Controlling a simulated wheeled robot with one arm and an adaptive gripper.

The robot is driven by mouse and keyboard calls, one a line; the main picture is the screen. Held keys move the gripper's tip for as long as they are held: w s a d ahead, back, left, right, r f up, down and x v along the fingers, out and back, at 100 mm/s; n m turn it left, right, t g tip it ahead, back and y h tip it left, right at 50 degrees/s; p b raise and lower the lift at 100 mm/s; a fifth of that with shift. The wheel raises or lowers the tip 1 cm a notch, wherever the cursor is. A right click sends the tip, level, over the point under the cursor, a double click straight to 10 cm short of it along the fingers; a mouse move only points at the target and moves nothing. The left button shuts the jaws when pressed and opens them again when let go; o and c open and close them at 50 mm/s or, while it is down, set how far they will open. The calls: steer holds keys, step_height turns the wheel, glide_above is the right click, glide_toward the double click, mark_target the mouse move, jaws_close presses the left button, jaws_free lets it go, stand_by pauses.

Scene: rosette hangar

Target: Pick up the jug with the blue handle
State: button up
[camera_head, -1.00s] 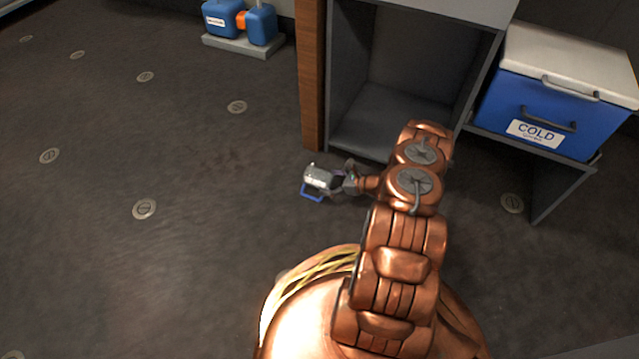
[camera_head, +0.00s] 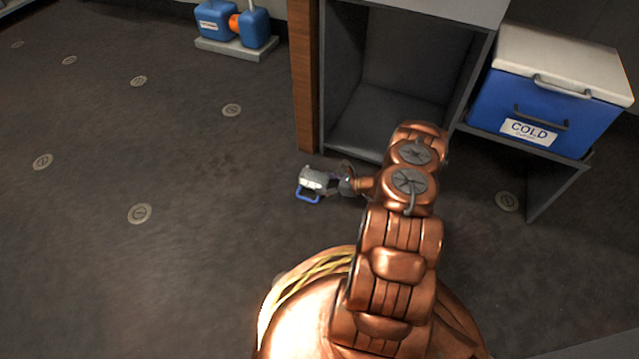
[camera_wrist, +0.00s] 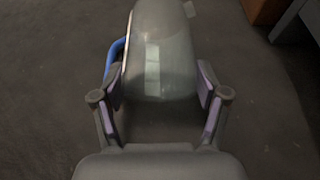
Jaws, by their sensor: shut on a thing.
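The jug (camera_head: 313,180) is a small silvery metal vessel with a blue handle (camera_head: 308,197) on its near side in the head view. My gripper (camera_head: 334,181) is at the jug's right side, shut on its body. In the wrist view the grey jug (camera_wrist: 161,50) lies between the two purple-padded fingers of my gripper (camera_wrist: 158,88), which press on both its sides. The blue handle (camera_wrist: 115,62) sticks out on the left, partly behind the left finger. I cannot tell how high the jug is above the dark floor.
A grey open cabinet (camera_head: 375,125) with a wooden post (camera_head: 305,80) stands just behind the jug. A blue cooler (camera_head: 545,100) marked COLD sits on a shelf at right. Blue containers (camera_head: 215,20) stand on a grey slab at upper left. The left floor is clear.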

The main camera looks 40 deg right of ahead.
mark_target(320, 178)
steer(key=shift+r+p, duration=0.4)
steer(key=shift+r, duration=0.15)
steer(key=r+p, duration=0.2)
steer(key=r, duration=0.1)
steer(key=shift+s+a, duration=0.1)
steer(key=shift+s, duration=0.3)
steer(key=s+a+p, duration=0.1)
steer(key=s+p, duration=0.1)
steer(key=s, duration=0.2)
steer(key=s+a+p, duration=0.1)
steer(key=s+a, duration=0.1)
steer(key=s, duration=0.3)
steer(key=s+a+r+p, duration=0.1)
steer(key=s+p, duration=0.1)
steer(key=s, duration=0.3)
steer(key=shift+s+a+p, duration=0.25)
steer(key=shift+p, duration=0.05)
